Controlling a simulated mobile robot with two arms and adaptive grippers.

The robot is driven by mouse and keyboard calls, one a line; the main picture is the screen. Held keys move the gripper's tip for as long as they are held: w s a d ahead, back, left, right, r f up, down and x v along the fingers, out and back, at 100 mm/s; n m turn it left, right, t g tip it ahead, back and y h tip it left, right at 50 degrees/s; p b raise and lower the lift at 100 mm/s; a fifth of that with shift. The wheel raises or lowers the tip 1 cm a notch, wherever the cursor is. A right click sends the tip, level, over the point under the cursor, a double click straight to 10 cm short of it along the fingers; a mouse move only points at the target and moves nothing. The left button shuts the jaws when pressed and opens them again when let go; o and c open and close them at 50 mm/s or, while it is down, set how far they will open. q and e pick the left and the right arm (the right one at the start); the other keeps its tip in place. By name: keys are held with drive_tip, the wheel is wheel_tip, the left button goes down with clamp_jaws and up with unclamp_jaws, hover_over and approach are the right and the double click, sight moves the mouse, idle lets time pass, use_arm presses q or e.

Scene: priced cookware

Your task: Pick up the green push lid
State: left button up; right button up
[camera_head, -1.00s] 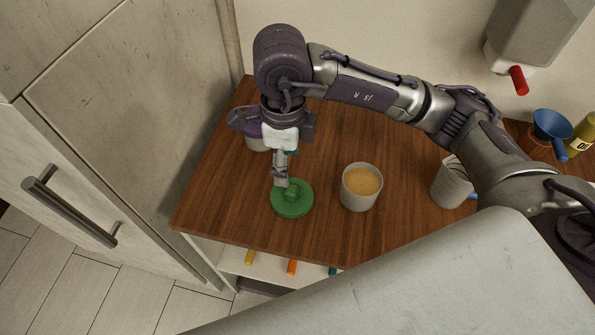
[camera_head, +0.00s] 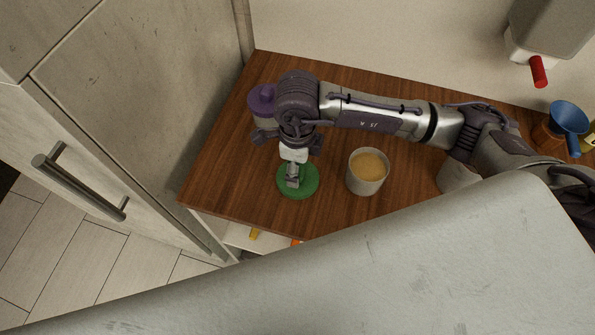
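The green push lid (camera_head: 310,183) is a round disc lying on the wooden counter, near its front left part. My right gripper (camera_head: 293,184) comes down from above, and its fingers are over the middle of the lid. The fingers cover the lid's raised knob, so I cannot tell whether they are open around it or shut on it. My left gripper is not in view.
A light cup with tan contents (camera_head: 367,174) stands just right of the lid. A purple-lidded jar (camera_head: 262,103) is behind the gripper, partly hidden. A blue funnel-like item (camera_head: 567,117) is at the far right. A tall cabinet (camera_head: 150,120) borders the counter's left side.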

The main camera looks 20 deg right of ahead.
sight(309, 176)
drive_tip(key=shift+f, duration=1.3)
drive_tip(key=c, duration=0.5)
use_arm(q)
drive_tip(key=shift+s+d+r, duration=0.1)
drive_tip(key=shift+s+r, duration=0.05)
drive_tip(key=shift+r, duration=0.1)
use_arm(e)
drive_tip(key=c, duration=0.6)
